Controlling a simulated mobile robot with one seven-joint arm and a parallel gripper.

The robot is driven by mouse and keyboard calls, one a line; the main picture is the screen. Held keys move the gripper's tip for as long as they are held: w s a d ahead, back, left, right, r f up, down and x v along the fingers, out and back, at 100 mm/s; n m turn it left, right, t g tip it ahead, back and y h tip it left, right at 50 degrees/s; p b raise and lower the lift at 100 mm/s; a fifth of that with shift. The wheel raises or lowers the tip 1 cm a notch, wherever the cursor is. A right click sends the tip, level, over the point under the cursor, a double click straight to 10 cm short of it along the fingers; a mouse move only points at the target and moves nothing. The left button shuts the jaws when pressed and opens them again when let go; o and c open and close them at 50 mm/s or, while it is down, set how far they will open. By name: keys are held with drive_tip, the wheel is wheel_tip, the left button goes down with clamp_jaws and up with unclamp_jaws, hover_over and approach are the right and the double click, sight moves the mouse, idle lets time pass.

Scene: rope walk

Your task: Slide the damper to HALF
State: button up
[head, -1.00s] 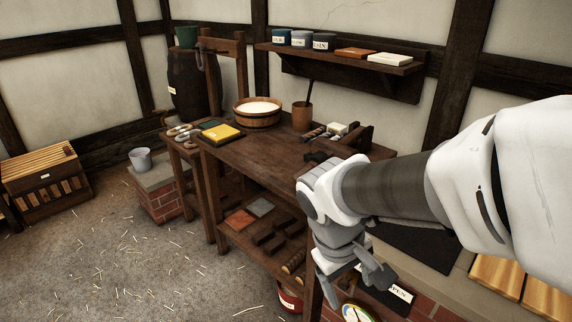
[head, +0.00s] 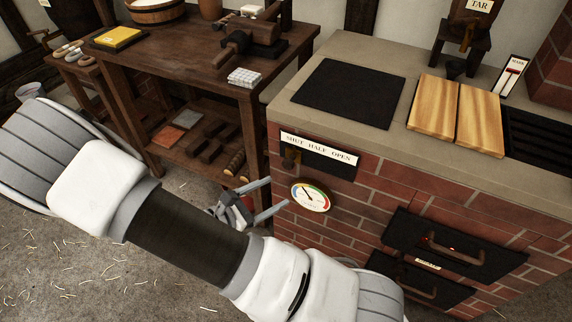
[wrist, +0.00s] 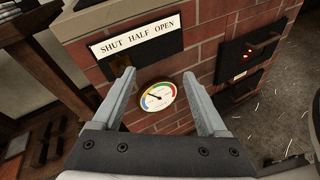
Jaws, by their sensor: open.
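The damper is a dark plate set in the brick stove front (head: 345,165), under a white label reading SHUT HALF OPEN (head: 318,149). Its small brownish knob (head: 291,158) sits at the left end, below SHUT. In the wrist view the label (wrist: 135,38) is clear above the dark plate (wrist: 150,59), and the knob is mostly hidden behind my left finger. My gripper (head: 262,200) is open and empty in front of the stove, low and left of the dial. In the wrist view its fingers (wrist: 160,84) stand apart, framing the dial, touching nothing that I can see.
A round gauge (head: 311,196) sits just below the damper plate. Oven doors with bar handles (head: 455,247) are lower right. A wooden workbench (head: 195,60) stands close on the left. Wooden boards (head: 433,102) and a black plate (head: 349,92) lie on the stove top.

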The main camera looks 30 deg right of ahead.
sight(287, 165)
drive_tip(key=w+a+f+n+t+b, duration=0.2)
drive_tip(key=w+f+n+t+b, duration=0.1)
drive_tip(key=f+n+t, duration=0.45)
drive_tip(key=shift+g, duration=0.35)
drive_tip(key=b+x, duration=0.1)
drive_tip(key=x, duration=0.4)
drive_tip(key=b+x, duration=0.1)
drive_tip(key=x, duration=0.5)
drive_tip(key=f+b+x, duration=0.1)
drive_tip(key=x, duration=0.5)
drive_tip(key=shift+w, duration=0.3)
clamp_jaws()
drive_tip(key=shift+f, duration=0.1)
